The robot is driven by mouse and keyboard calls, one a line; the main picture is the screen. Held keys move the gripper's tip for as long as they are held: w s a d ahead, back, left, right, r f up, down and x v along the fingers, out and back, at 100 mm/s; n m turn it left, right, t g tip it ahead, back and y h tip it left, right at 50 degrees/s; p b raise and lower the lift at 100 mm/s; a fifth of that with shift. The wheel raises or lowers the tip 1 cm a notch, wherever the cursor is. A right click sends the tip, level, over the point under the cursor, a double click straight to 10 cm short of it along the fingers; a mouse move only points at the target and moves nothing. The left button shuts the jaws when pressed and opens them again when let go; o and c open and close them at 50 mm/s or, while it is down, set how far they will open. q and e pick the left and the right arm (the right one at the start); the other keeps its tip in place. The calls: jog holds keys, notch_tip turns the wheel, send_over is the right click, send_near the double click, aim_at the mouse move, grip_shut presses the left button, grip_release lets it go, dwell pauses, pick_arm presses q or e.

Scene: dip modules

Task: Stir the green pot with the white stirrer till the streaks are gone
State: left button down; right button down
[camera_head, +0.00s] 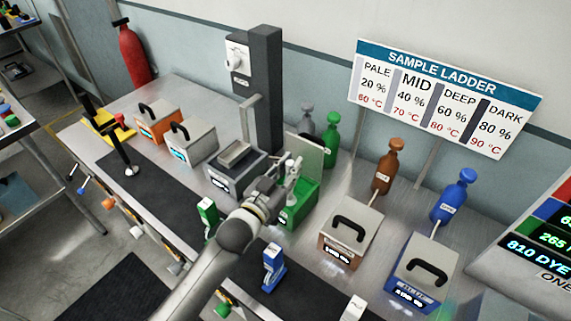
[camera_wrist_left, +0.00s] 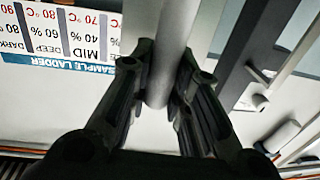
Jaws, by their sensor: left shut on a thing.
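The green pot (camera_head: 303,203) stands in the middle of the bench, with its pale lid panel (camera_head: 309,150) raised behind it. My left gripper (camera_head: 290,178) is over the pot's opening and hides much of it. It is shut on the white stirrer (camera_head: 293,166). In the left wrist view the stirrer's pale shaft (camera_wrist_left: 166,60) runs between my two dark fingers (camera_wrist_left: 160,95). The stirrer's lower end and the pot's contents are hidden, so I cannot tell whether streaks show. My right gripper is not in view.
A grey pot (camera_head: 238,168) and a dark column (camera_head: 264,90) stand left of the green pot. A brown pot (camera_head: 348,232) and a blue pot (camera_head: 421,270) stand to its right. Green (camera_head: 208,215) and blue (camera_head: 273,265) containers stand on the dark mat in front.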

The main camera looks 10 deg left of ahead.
aim_at(297, 143)
pick_arm(q)
jog(key=shift+b+x, duration=0.7)
jog(key=shift+x, duration=1.9)
jog(key=shift+d, duration=0.2)
jog(key=shift+a, duration=0.2)
jog(key=shift+w+a, duration=0.3)
jog(key=shift+a, duration=0.4)
jog(key=shift+w+a, duration=0.25)
jog(key=shift+a, duration=0.4)
